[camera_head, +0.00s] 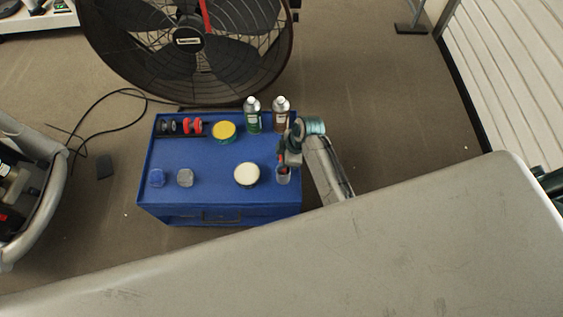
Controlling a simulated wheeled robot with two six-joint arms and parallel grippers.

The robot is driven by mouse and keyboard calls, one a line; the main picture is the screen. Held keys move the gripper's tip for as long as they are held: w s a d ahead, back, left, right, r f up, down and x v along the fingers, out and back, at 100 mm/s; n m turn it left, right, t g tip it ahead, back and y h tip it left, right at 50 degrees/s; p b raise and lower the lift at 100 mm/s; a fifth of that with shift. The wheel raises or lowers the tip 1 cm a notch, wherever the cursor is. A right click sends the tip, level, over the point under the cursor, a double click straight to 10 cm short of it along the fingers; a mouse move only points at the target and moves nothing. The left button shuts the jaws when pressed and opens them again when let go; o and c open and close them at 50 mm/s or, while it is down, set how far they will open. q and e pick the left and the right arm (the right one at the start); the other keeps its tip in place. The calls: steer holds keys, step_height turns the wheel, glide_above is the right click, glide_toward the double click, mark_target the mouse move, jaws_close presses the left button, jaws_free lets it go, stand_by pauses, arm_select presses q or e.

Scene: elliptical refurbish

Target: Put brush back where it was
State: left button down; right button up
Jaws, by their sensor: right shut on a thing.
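My right gripper (287,157) is over the right edge of the blue toolbox (205,165), just above a small clear cup (283,177). It is shut on what appears to be the brush (281,161), a small dark green and red piece largely hidden by the gripper. The brush is at the cup's mouth; I cannot tell whether its lower end is inside the cup. My left gripper is not in view.
A large fan (190,40) stands behind. A grey panel (330,255) fills the foreground.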

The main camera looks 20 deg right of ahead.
steer(key=shift+f, duration=0.8)
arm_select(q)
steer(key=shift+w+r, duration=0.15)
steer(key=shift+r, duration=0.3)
arm_select(e)
steer(key=o, duration=1)
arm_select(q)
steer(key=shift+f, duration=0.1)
arm_select(e)
steer(key=shift+d+r, duration=0.2)
steer(key=shift+r, duration=0.3)
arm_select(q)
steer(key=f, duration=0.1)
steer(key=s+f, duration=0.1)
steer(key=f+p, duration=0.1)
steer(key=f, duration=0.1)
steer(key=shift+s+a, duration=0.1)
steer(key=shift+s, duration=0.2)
arm_select(e)
steer(key=v, duration=1.1)
